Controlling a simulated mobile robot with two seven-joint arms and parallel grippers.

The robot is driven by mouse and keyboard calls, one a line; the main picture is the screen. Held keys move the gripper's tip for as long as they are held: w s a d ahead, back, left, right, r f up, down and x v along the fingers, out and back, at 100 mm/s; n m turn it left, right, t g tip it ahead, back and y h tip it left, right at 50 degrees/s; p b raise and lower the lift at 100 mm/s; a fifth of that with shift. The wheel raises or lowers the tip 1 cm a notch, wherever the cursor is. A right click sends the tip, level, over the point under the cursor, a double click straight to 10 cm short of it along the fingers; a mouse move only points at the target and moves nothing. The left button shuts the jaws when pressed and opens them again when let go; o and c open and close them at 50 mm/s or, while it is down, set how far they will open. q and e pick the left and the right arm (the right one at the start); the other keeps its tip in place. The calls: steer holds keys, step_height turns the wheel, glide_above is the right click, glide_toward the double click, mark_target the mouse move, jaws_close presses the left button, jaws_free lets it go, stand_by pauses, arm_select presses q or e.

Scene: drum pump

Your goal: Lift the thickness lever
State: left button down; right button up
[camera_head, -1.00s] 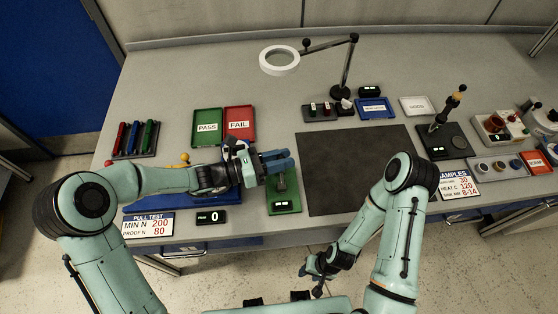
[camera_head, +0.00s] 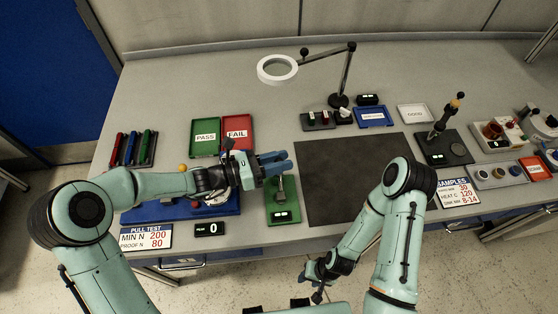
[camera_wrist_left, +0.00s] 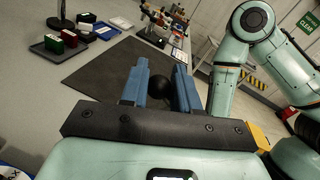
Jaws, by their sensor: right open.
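The green-based gauge (camera_head: 284,216) with a small display stands on the table. I take it as the thickness gauge; its grey upper part runs up under my left gripper (camera_head: 278,164). In the left wrist view a black ball knob (camera_wrist_left: 158,92), apparently its lever knob, lies between the two blue fingers of my left gripper (camera_wrist_left: 160,84). The fingers look apart; whether they touch the knob is hard to tell. In the head view the gripper hides the knob. My right gripper (camera_head: 316,276) is open and empty, low in front of the table edge.
A dark mat (camera_head: 352,178) lies right of the gauge. A blue pull-test base (camera_head: 160,213) sits under my left forearm. Green PASS (camera_head: 206,150) and red FAIL (camera_head: 237,140) trays stand behind. A ring magnifier lamp (camera_head: 278,68) overhangs the back.

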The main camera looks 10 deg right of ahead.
arm_select(q)
steer(key=c, duration=0.9)
jaws_free()
steer(key=shift+w+a+f, duration=0.1)
steer(key=shift+w+f, duration=0.15)
steer(key=shift+w, duration=0.05)
steer(key=shift+c, duration=0.2)
steer(key=shift+s, duration=0.1)
steer(key=s+a, duration=0.2)
steer(key=a, duration=1.1)
steer(key=shift+s+r+b, duration=0.2)
steer(key=shift+s+b, duration=0.1)
steer(key=shift+b, duration=0.15)
